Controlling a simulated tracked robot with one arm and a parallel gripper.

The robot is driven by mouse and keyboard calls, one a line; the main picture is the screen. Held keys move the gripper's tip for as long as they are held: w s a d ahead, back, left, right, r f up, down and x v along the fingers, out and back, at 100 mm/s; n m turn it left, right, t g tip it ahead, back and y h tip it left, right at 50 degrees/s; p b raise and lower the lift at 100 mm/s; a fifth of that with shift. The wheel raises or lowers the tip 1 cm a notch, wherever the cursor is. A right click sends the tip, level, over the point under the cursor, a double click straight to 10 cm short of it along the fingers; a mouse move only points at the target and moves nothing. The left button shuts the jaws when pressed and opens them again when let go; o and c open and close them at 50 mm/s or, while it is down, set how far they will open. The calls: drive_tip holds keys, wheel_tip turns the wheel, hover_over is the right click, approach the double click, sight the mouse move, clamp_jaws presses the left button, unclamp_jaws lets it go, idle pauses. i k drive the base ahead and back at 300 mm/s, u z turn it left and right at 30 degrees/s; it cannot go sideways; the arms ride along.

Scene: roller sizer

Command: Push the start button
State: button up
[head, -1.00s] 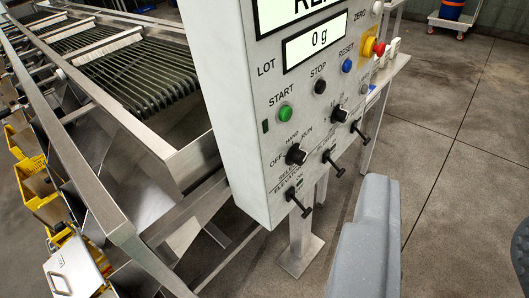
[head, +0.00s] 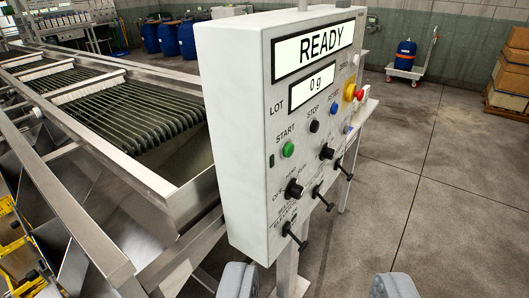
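The green start button (head: 288,150) sits on the front of a white control box (head: 230,120), under the printed word START. It looks unpressed, but its depth is hard to judge. Two grey finger-like ends of my gripper (head: 317,284) show at the bottom edge, wide apart with nothing held between them. They are below the box and apart from the button.
Beside START are a black stop button (head: 314,126), a blue reset button (head: 333,108) and a red-and-yellow emergency stop (head: 353,93). Black knobs and levers stick out below. The metal roller machine (head: 180,200) stands left. Open floor (head: 460,200) lies right.

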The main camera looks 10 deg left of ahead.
sight(289, 150)
drive_tip(key=u, duration=0.05)
drive_tip(key=i, duration=1)
drive_tip(key=z, duration=0.05)
